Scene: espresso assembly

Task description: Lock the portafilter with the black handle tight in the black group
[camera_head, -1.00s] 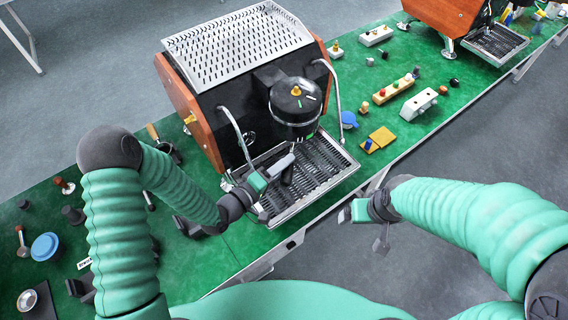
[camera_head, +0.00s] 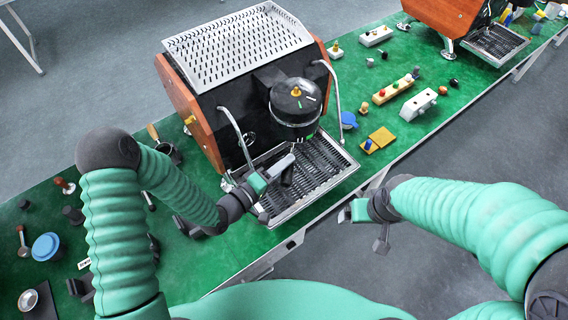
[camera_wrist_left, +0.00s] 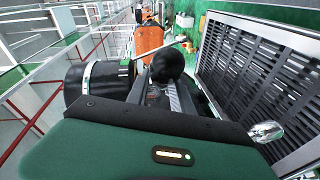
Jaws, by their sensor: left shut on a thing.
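The black group (camera_head: 296,108) is the round black head on the front of the espresso machine, with a light ring low on it. The black handle (camera_head: 288,176) of the portafilter shows below the group, above the drip tray. My left gripper (camera_head: 277,172) is at this handle and shut on it. In the left wrist view, the handle's rounded dark end (camera_wrist_left: 167,65) sits at the jaws (camera_wrist_left: 165,92). The portafilter's basket and its fit in the group are hidden. My right gripper (camera_head: 368,214) is off the table's front edge, away from the machine; its jaw opening is unclear.
The slatted drip tray (camera_head: 325,165) lies just under the left gripper. Steel steam wands (camera_head: 236,132) flank the group.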

